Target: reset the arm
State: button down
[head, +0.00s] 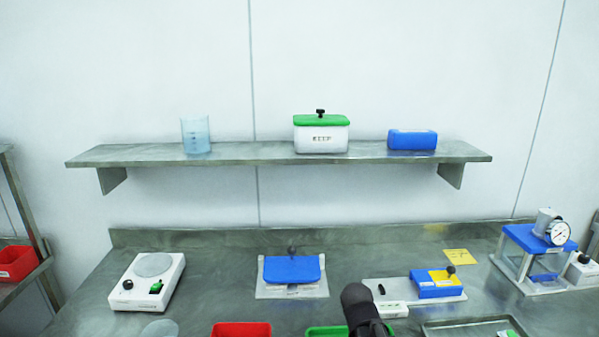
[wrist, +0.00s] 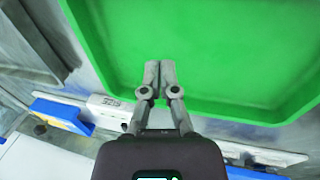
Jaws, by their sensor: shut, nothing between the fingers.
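My gripper (wrist: 160,72) is shut and empty in the wrist view. Its two fingers meet in front of the green tray (wrist: 215,50), which fills much of that view; I cannot tell how far above the tray they are. In the head view a dark part of my arm shows at the bottom, just right of the middle, and covers part of the green tray (head: 322,331). The fingers do not show in the head view.
A red bin (head: 241,329) stands left of the green tray. Behind are a blue-lidded box (head: 291,270), a white scale (head: 147,282), a blue and yellow device (head: 436,288) and a gauge stand (head: 540,240). The shelf (head: 250,153) above holds a beaker, a green-lidded box and a blue box.

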jog(key=s+y, duration=0.2)
jog(key=s, duration=0.1)
jog(key=shift+a+f+m+g+y, duration=0.2)
jog(key=shift+a+m+g+y, duration=0.1)
jog(key=shift+y, duration=0.1)
